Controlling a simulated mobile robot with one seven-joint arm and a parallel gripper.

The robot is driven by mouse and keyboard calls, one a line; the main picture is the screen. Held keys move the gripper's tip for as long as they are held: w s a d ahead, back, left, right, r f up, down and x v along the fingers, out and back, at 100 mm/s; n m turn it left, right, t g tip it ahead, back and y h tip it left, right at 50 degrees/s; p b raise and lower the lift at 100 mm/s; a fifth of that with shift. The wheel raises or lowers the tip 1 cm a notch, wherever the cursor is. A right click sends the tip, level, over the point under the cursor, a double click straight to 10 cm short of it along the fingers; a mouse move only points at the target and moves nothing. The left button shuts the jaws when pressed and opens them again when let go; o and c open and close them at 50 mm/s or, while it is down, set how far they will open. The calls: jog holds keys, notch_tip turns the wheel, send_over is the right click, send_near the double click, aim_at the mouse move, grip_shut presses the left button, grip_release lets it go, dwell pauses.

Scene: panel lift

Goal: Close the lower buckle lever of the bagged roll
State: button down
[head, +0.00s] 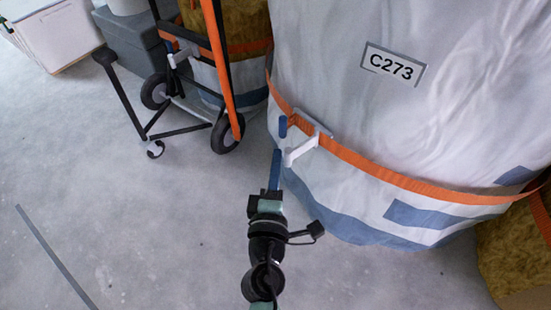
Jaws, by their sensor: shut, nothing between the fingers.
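The bagged roll (390,120) is a large white bag with a C273 label, filling the right of the head view. An orange strap (400,180) runs around its lower part. A grey buckle (314,124) sits on this strap at the bag's left side. Its white lever (301,151) sticks out from the strap, angled down and left. My gripper (277,153) is shut and empty, its blue fingers pointing up just left of the lever. A small gap shows between fingers and lever in the picture; depth is hard to tell.
A wheeled cart (185,106) with an orange bar carries another strapped roll behind, at upper left. A grey bin (130,45) and a white box (55,38) stand farther left. Yellow-brown insulation (515,250) is at lower right. The floor at left is mostly clear.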

jog(key=shift+s+d+n+y+p, duration=0.2)
jog(key=shift+n+y+p, duration=0.45)
jog(key=shift+y, duration=0.35)
jog(key=shift+s+d+n+y+p, duration=0.2)
jog(key=shift+n+y+p, duration=0.45)
jog(key=shift+y, duration=0.35)
